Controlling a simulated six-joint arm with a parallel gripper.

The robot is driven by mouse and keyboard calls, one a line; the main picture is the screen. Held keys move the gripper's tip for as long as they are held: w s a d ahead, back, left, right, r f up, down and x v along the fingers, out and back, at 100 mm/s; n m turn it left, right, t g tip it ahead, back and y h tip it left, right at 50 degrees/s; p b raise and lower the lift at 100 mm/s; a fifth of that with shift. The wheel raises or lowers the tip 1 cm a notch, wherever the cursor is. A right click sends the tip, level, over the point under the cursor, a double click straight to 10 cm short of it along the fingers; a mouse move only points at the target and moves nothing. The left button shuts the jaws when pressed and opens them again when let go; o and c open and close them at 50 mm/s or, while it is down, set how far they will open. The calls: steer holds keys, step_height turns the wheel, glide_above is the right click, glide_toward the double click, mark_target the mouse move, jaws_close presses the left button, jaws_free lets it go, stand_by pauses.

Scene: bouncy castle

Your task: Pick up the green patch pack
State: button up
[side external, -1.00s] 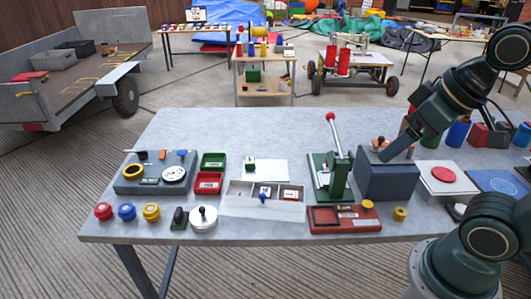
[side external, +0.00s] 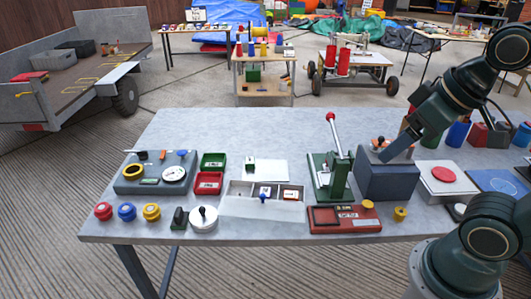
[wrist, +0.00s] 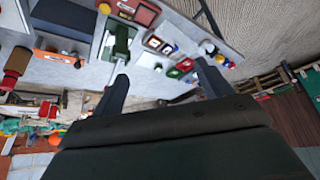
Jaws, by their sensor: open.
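The green patch pack (side external: 250,164) is a small green box with a pale label. In the side external view it stands on the grey table, at the left edge of a white sheet and behind the divided white tray. My gripper (side external: 390,153) is well to the right of the pack, over the dark block. In the wrist view my gripper (wrist: 160,82) shows two dark fingers spread apart with nothing held between them.
A green lever press (side external: 328,175) and the dark block (side external: 387,183) stand right of the pack. The divided tray (side external: 262,208) is in front of it. Green (side external: 213,161) and red (side external: 208,184) trays lie to its left. The table's back left is clear.

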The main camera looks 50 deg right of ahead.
steer(key=shift+c, duration=1)
